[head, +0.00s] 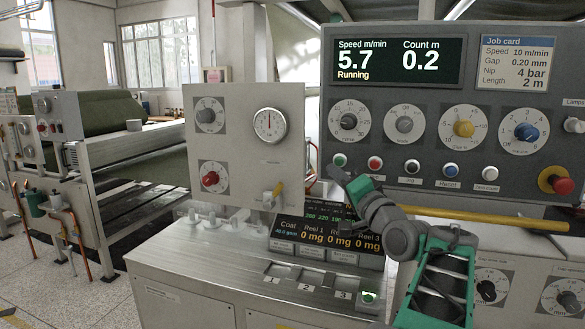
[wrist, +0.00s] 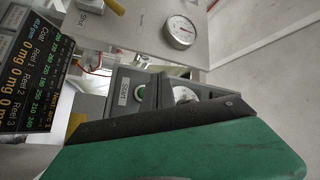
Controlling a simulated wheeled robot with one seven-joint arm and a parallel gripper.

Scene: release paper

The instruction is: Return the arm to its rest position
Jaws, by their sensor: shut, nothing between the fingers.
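My arm reaches up from the lower right in the head view, with green and grey links. My gripper (head: 338,176) is at its upper end, just below the green button (head: 340,160) at the left of the control panel's button row. I cannot tell from the head view whether it touches the panel. In the wrist view the dark edge and green body of my gripper fill the lower part. The green button (wrist: 140,88) shows beside the gripper there. My gripper is shut and holds nothing.
The control panel (head: 465,190) has knobs and a red emergency stop (head: 555,180). A yellow bar (head: 490,219) runs behind my arm. A smaller panel with a dial gauge (head: 270,125) stands left, above a metal counter (head: 215,255). Open floor lies at lower left.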

